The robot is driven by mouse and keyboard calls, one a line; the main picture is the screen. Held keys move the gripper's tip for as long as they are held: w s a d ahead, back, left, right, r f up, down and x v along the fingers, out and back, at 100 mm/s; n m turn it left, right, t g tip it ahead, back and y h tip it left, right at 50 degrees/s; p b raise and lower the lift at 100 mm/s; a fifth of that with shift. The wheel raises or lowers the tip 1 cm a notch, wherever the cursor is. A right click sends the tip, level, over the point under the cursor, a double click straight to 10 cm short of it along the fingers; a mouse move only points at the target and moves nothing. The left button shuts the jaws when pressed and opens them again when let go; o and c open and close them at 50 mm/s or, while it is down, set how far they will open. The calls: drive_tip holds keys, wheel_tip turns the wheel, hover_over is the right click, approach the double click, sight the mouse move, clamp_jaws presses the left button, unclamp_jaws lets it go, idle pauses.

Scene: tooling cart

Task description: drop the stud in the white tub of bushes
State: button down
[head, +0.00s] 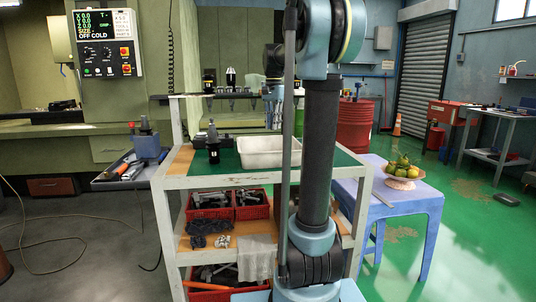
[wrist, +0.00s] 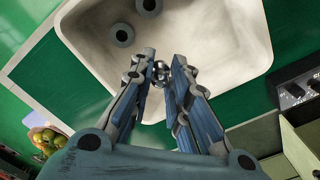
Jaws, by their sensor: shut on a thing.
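The white tub (head: 262,158) stands on the green top of the cart, partly hidden by my arm. It also fills the upper part of the wrist view (wrist: 215,50), where two round grey bushes (wrist: 123,35) (wrist: 149,6) show inside it. My gripper (wrist: 163,66) points down over the tub, its fingertips within the rim's outline in the wrist view. It is shut on the stud (wrist: 160,76), a small shiny metal piece mostly hidden between the fingers. In the head view, the gripper (head: 272,112) shows above the tub, partly behind my arm; the stud cannot be made out there.
The cart (head: 232,182) has a rear rail with several tool holders (head: 231,79). A dark tool holder (head: 213,147) stands left of the tub. Red crates (head: 253,203) sit on the shelf below. A lilac table (head: 405,203) with a fruit bowl (head: 402,173) is at right.

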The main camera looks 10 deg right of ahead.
drive_tip(key=shift+w+a+f, duration=0.1)
drive_tip(key=shift+w+f, duration=0.1)
drive_tip(key=shift+f, duration=2.8)
drive_tip(key=c, duration=1.4)
unclamp_jaws()
drive_tip(key=shift+c, duration=0.2)
wheel_tip(320, 180, up, 12)
drive_tip(key=shift+a+f, duration=0.1)
